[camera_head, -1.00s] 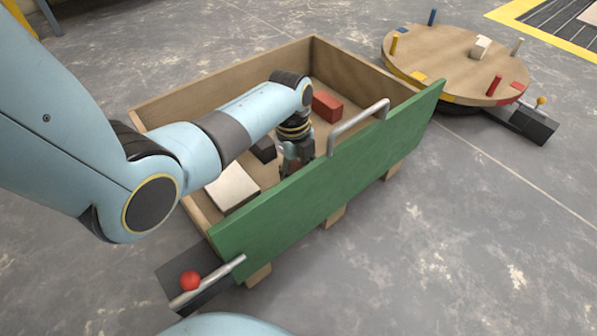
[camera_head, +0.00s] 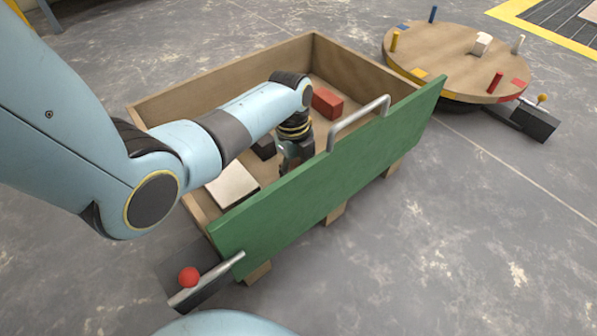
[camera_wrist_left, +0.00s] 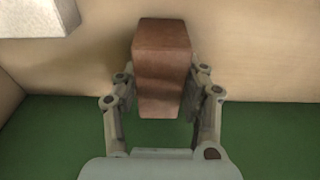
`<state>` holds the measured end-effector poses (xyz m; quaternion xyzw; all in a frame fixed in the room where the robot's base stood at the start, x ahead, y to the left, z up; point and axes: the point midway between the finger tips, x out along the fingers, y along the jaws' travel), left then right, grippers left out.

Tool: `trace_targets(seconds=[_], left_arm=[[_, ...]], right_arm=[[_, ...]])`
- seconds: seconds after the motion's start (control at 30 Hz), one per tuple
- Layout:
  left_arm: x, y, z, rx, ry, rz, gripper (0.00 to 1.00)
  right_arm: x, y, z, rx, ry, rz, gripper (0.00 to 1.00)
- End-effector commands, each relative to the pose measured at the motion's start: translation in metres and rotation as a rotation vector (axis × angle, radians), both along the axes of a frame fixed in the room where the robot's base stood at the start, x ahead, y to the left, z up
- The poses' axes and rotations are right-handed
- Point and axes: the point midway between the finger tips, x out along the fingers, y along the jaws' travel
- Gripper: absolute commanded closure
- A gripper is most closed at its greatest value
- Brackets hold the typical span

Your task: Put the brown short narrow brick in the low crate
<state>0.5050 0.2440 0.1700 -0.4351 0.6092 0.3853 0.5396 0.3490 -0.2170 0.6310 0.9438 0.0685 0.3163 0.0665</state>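The low crate (camera_head: 225,80) is a wooden box with a green front board and a metal handle, in the middle of the head view. My left arm reaches over it, and my left gripper (camera_head: 290,160) is inside, near the green board. In the left wrist view a brown short brick (camera_wrist_left: 162,65) sits between the fingers of my left gripper (camera_wrist_left: 162,95); they flank it closely on both sides and look shut on it. The arm and gripper mostly hide this brick in the head view. Whether it touches the crate floor is unclear. My right gripper is not in view.
The crate also holds a red brick (camera_head: 327,104), a dark brick (camera_head: 264,148) and a cream block (camera_head: 232,186). A round wooden turntable (camera_head: 455,65) with coloured pegs stands at the back right. A red-ball lever (camera_head: 188,277) is at the crate's front left. Floor at right is clear.

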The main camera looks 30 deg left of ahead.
Motion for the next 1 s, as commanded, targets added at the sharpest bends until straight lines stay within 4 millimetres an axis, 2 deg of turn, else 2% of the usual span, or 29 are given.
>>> trace_targets(seconds=[0.03, 0.2, 0.47, 0.57, 0.67, 1.0], left_arm=[[0.001, 0.0, 0.0, 0.0, -0.001, 0.0, 0.52], [0.0, 0.0, 0.001, 0.0, -0.001, 0.0, 0.31], [-0.001, 0.0, 0.001, 0.0, 0.001, 0.0, 0.31], [0.0, 0.001, 0.007, 0.0, 0.0, 0.0, 0.31], [0.001, 0.003, 0.023, 0.001, -0.003, 0.0, 0.31], [0.004, 0.012, 0.096, 0.001, -0.004, -0.001, 0.31]], right_arm=[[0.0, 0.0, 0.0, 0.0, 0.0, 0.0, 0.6], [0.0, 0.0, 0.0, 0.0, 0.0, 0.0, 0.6], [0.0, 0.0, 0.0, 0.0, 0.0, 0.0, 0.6], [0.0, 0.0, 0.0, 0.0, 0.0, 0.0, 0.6], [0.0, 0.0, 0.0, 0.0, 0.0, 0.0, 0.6], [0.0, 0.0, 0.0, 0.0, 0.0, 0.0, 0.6]])
